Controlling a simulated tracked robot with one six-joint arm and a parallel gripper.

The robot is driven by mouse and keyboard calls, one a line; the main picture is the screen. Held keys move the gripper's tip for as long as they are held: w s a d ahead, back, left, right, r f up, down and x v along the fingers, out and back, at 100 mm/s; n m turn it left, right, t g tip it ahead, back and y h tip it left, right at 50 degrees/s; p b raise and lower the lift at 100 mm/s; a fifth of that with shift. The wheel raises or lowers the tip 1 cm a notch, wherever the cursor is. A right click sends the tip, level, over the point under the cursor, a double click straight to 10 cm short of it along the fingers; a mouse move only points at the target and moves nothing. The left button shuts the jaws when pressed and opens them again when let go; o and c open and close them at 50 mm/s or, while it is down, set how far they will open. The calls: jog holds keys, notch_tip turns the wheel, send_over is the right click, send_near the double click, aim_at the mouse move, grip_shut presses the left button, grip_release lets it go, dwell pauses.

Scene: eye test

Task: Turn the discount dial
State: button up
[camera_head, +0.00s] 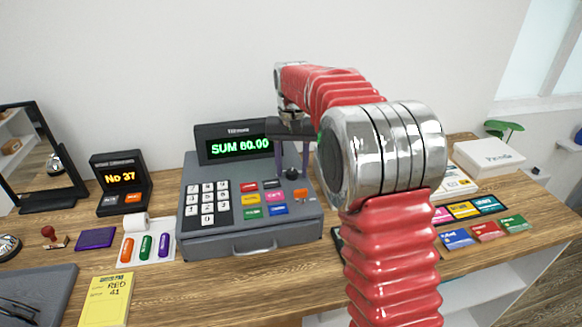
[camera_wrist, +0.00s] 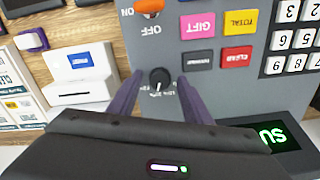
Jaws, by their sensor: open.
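The discount dial (camera_head: 291,174) is a small black round knob on the right of the grey cash register's (camera_head: 250,239) sloped top. In the wrist view the dial (camera_wrist: 159,78) shows a light pointer mark, with small lettering around it too blurred to read. My gripper (camera_head: 291,160) is over the dial from above. In the wrist view my gripper (camera_wrist: 159,80) is open, with one purple finger on each side of the dial and a gap visible on both sides. I cannot tell whether the fingertips touch the panel.
Coloured keys, such as the pink GIFT key (camera_wrist: 197,25), and an orange ON/OFF switch (camera_wrist: 149,7) sit near the dial. The register display (camera_head: 237,146) reads SUM 60.00. A white box with a blue button (camera_wrist: 80,75) stands beside the register. My arm hides part of the counter.

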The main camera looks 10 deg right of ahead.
notch_tip(320, 180, up, 14)
jog(key=shift+f, duration=0.15)
dwell(0.7)
jog(key=n, duration=0.1)
send_over(294, 182)
notch_tip(294, 182, down, 7)
jog(key=s+f+n+t, duration=0.2)
jog(key=s+t, duration=0.3)
jog(key=s, duration=2.7)
jog(key=shift+s+f+t, duration=0.15)
jog(key=shift+t, duration=0.15)
